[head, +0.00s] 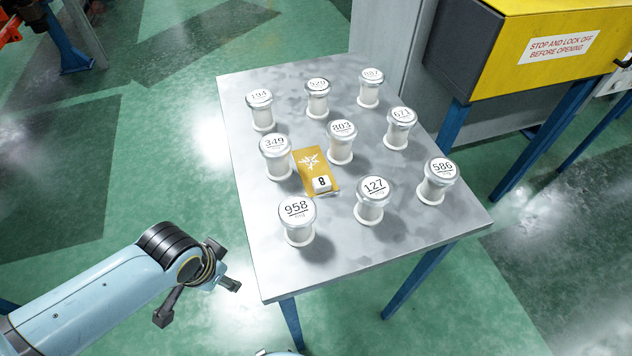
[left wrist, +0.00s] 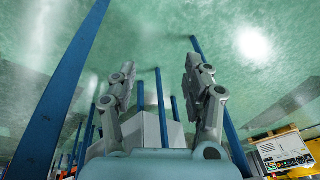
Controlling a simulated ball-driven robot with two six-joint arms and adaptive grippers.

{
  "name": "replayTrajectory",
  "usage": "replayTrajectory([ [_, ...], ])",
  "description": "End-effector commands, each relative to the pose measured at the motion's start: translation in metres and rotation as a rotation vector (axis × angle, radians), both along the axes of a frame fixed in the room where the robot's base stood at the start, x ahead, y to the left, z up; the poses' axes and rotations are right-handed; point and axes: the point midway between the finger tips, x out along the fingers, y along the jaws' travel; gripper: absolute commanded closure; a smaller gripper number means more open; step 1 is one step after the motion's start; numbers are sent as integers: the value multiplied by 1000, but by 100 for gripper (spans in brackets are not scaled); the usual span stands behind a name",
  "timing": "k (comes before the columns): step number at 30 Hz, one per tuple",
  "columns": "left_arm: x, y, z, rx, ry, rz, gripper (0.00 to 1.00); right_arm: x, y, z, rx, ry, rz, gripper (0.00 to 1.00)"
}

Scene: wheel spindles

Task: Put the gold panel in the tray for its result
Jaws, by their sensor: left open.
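The gold panel (head: 322,172) lies flat near the middle of the grey metal table in the head view. It has a white star-like emblem, and a small white block marked 8 (head: 321,184) sits at its near end. My left gripper (head: 198,300) is open and empty, off the table's left near side and well apart from the panel. In the left wrist view my left gripper's fingers (left wrist: 160,68) are spread with nothing between them. I cannot make out a tray in either view. My right gripper is not in view.
Several white spindles with numbered silver tops stand around the panel, including 349 (head: 276,160), 803 (head: 341,145), 958 (head: 297,225) and 127 (head: 373,202). The table (head: 400,245) has a bare strip along its near edge. A yellow cabinet (head: 540,60) stands behind right.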

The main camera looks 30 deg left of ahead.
Motion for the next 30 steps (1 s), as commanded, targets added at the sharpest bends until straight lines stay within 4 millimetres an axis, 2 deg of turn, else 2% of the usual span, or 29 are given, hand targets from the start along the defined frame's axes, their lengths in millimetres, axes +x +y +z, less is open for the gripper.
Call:
replayTrajectory([
  [1, -14, 2, -40, -1, 21, 4, 50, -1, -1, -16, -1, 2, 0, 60],
  [4, -39, 5, -88, -3, 39, 9, 50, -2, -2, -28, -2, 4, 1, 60],
  [9, -72, 8, -136, -4, 61, 13, 50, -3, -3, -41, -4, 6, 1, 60],
  [15, -106, 9, -175, -6, 82, 19, 50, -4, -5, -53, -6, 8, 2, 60],
  [22, -142, 10, -209, -9, 102, 23, 50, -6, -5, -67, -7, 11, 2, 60],
  [24, -126, 10, -193, -7, 86, 21, 50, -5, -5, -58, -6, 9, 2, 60],
  [30, -95, 9, -160, -5, 68, 16, 50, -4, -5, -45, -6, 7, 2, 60],
])
